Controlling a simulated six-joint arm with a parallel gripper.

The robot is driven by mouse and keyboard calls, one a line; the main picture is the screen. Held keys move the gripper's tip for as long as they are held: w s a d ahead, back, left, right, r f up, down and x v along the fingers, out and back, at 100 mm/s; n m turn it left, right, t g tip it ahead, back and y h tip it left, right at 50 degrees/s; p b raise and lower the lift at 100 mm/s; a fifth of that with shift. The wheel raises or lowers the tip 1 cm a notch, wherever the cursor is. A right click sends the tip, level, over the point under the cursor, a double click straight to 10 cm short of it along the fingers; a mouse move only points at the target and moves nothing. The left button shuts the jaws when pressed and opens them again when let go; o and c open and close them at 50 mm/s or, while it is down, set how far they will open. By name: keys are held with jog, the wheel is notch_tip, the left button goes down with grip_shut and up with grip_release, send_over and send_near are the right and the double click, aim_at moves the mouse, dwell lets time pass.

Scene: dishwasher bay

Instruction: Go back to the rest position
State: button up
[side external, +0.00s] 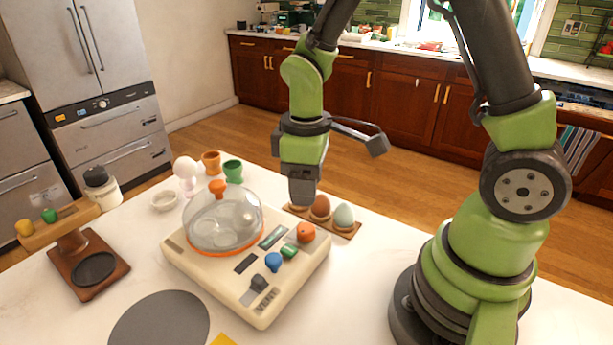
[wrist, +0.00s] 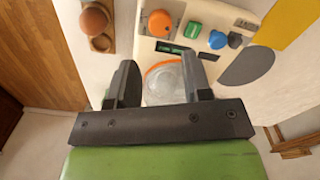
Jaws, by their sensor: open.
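My gripper (side external: 302,197) hangs above the counter, pointing down, behind the cream egg cooker (side external: 262,317) and in front of the wooden egg holder (side external: 343,233). In the wrist view my gripper (wrist: 160,75) has its two fingers apart with nothing held between them. The cooker's clear dome (side external: 222,222), with orange rim and knob, sits on its base. In the wrist view the dome (wrist: 166,83) shows beyond and between the fingers, partly hidden by them.
The holder bears a brown egg (side external: 320,206) and a pale blue-green egg (side external: 344,216). A wooden stand (side external: 90,264) is left; a grey disc (side external: 160,322) lies in front.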

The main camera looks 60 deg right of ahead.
jog(key=shift+r, duration=0.5)
jog(key=s+a+r+m+t+y, duration=0.2)
jog(key=s+r+m+t, duration=0.5)
jog(key=s+r, duration=0.4)
jog(key=shift+r+m, duration=0.8)
jog(key=shift+r, duration=1.65)
jog(key=shift+s, duration=0.1)
